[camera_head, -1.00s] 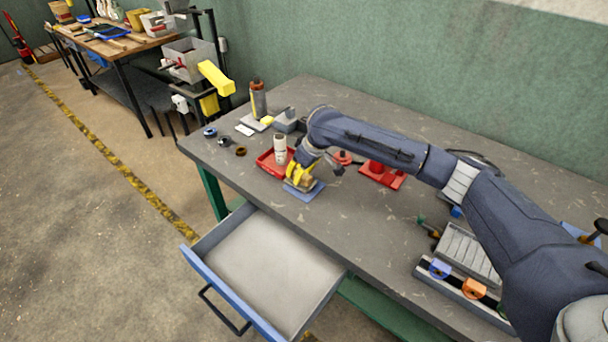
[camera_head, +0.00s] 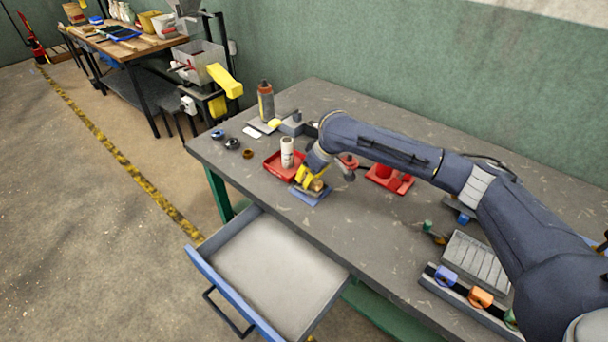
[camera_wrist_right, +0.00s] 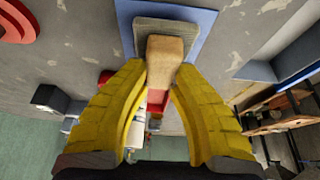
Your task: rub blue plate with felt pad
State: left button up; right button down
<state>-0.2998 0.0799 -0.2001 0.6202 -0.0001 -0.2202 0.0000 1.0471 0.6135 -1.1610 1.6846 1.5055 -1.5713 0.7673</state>
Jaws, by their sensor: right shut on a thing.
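The blue plate (camera_head: 309,196) lies flat on the grey workbench near its front edge, above the open drawer. It also shows at the top of the right wrist view (camera_wrist_right: 205,22). The felt pad is a grey block (camera_wrist_right: 183,33) with a tan wooden handle (camera_wrist_right: 166,58), and it sits over the blue plate. My right gripper (camera_head: 312,183) has yellow fingers and is shut on the felt pad's handle, reaching down from the right. In the right wrist view the fingers (camera_wrist_right: 158,80) close on both sides of the handle. My left gripper is not in view.
An open blue-fronted drawer (camera_head: 229,303) juts out below the bench edge. A red tray (camera_head: 272,165) with a white cylinder (camera_head: 287,152) stands close behind the plate. A red fixture (camera_head: 390,180) is to the right. A grey ribbed block (camera_head: 474,262) lies farther right.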

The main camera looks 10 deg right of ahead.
aim_at(320, 187)
jog(key=shift+s+d+f, duration=0.15)
jog(key=shift+s+d, duration=0.6)
jog(key=shift+s, duration=0.25)
jog(key=shift+s+d+f, duration=0.1)
jog(key=shift+s+d, duration=0.65)
jog(key=shift+s, duration=0.2)
jog(key=shift+r, duration=0.1)
jog(key=shift+r, duration=2.95)
jog(key=shift+r, duration=0.1)
jog(key=shift+r, duration=1.45)
